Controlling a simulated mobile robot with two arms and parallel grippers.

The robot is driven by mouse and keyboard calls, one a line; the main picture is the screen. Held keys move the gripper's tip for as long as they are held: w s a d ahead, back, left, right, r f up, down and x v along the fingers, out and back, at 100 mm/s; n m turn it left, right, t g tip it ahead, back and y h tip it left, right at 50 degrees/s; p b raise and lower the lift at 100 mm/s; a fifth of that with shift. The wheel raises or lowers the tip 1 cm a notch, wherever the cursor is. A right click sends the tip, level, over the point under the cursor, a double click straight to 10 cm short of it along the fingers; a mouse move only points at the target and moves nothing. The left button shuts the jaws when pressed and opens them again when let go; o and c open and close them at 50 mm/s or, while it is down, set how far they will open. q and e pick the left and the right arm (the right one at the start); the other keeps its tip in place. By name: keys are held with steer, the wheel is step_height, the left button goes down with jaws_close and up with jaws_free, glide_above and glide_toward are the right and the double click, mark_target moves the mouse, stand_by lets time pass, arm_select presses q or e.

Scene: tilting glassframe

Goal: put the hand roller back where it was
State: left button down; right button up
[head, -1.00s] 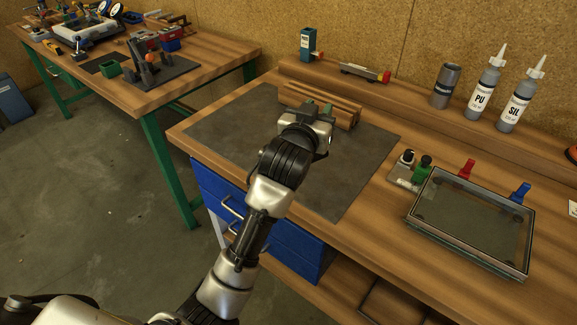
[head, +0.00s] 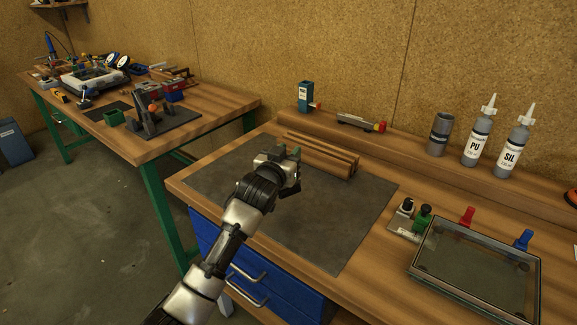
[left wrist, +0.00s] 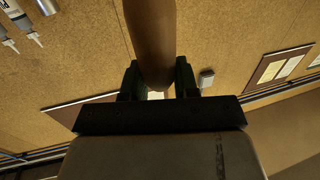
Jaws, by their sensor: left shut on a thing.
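I cannot make out the roller's head. My right gripper is not in view.
The raised back shelf bears a blue box (head: 305,96), a grey tool with a red end (head: 358,122), a grey cup (head: 440,134) and two bottles (head: 478,140). A glass frame (head: 478,270) and clamps stand right. The mat's front is clear.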

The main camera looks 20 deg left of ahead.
arm_select(q)
steer(key=shift+f, duration=1.85)
steer(key=c, duration=0.8)
jaws_free()
steer(key=shift+f, duration=0.15)
steer(key=shift+c, duration=0.2)
steer(key=s+a, duration=0.1)
steer(key=s, duration=1.1)
steer(key=shift+a, duration=0.1)
